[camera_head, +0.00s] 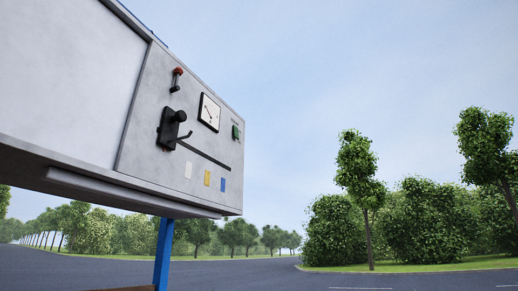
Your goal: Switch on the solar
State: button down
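A grey control panel (158,95) is on the end of a large grey housing at the left of the head view. A small green switch (236,132) sits near the panel's right edge, with a tiny label above it that I cannot read. A red-topped lever (177,79) is at the upper left of the panel. A white gauge (209,112) is between them. A black handle (171,128) sticks out below the lever. Nothing visible is clearly marked solar. My gripper is not in view.
A blue post (163,255) stands below the housing. Open asphalt (270,276) lies to the right, with trees and hedges (430,222) beyond.

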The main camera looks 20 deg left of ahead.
aim_at(235, 132)
jog(key=u, duration=0.45)
jog(key=i, duration=1)
jog(key=u, duration=0.65)
